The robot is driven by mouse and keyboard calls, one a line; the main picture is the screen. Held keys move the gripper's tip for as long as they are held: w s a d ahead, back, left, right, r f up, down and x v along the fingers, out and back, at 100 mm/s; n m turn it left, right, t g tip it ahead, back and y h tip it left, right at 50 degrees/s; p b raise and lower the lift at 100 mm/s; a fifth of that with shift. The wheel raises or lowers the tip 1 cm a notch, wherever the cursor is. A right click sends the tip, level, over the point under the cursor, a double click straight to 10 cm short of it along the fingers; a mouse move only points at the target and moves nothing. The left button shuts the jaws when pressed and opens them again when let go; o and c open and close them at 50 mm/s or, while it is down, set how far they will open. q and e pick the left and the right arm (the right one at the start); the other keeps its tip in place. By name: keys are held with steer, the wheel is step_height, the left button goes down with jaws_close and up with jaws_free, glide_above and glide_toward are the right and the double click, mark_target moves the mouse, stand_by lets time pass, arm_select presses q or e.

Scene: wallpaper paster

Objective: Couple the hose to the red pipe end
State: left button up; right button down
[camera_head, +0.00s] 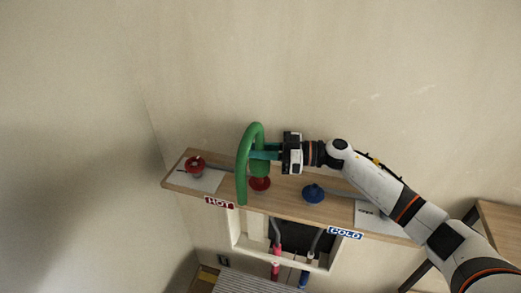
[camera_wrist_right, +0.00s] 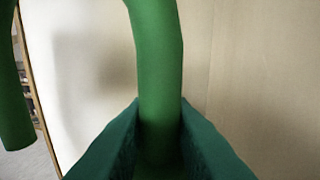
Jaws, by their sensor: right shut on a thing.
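The green hose (camera_head: 243,165) is bent in an upside-down U above the wooden shelf. My right gripper (camera_head: 264,153) comes in from the right and is shut on the hose's right leg; its teal fingers also clasp it in the right wrist view (camera_wrist_right: 160,140). The hose's left leg hangs free in front of the shelf, its end also showing in the right wrist view (camera_wrist_right: 17,135). The red pipe end (camera_head: 260,185) stands on the shelf below the right leg. Whether the hose touches it I cannot tell. My left gripper is not in view.
A blue fitting (camera_head: 313,193) stands on the shelf (camera_head: 285,205) to the right. A red fitting (camera_head: 195,166) sits on white paper at the left. HOT (camera_head: 219,202) and COLD (camera_head: 345,233) signs mark the front edge. Pipes show in an opening below.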

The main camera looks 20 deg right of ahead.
mark_target(260, 163)
steer(key=shift+r+p, duration=0.1)
steer(key=shift+p, duration=0.25)
steer(key=shift+f+b, duration=1.1)
steer(key=shift+f, duration=1.15)
steer(key=c, duration=1.2)
jaws_free()
steer(key=b+v, duration=0.4)
steer(key=v, duration=0.8)
